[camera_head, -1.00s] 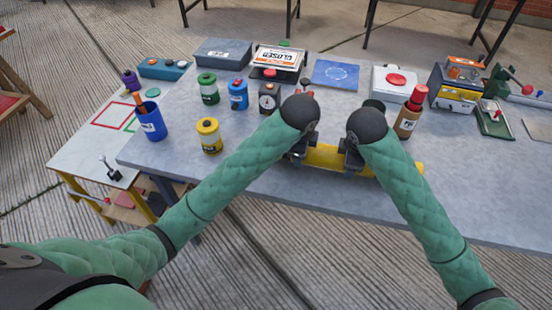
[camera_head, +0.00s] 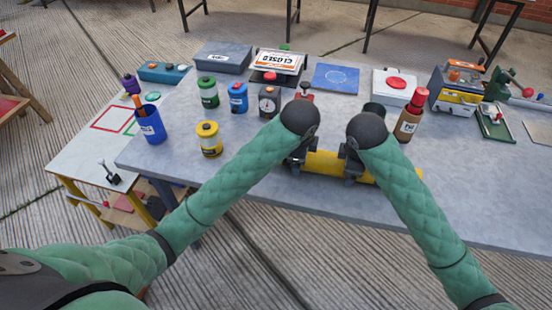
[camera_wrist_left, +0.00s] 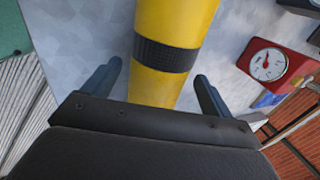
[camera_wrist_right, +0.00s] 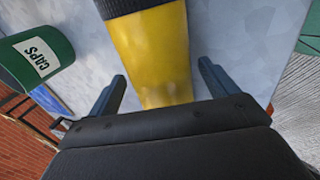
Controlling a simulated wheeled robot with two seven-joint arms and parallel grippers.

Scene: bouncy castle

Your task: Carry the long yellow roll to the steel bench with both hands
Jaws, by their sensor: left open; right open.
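The long yellow roll (camera_head: 328,164) lies along the front part of a grey-topped table (camera_head: 260,180). In the left wrist view the roll (camera_wrist_left: 172,20) has a black band and passes between the fingers of my open left gripper (camera_wrist_left: 160,85). In the right wrist view the roll (camera_wrist_right: 152,50) passes between the fingers of my open right gripper (camera_wrist_right: 160,88), with a dark band at the top. In the head view my left gripper (camera_head: 300,158) and right gripper (camera_head: 352,162) are over the roll, close together. My arms hide part of it. I cannot tell which surface is the steel bench.
Behind the roll stand a dial gauge (camera_head: 269,100), a brown bottle (camera_head: 409,120) and a green CAPS container (camera_wrist_right: 35,58). A yellow canister (camera_head: 209,140) and blue cup (camera_head: 150,125) stand left. A lower white table (camera_head: 85,150) adjoins on the left. Bare tabletop shows at the front.

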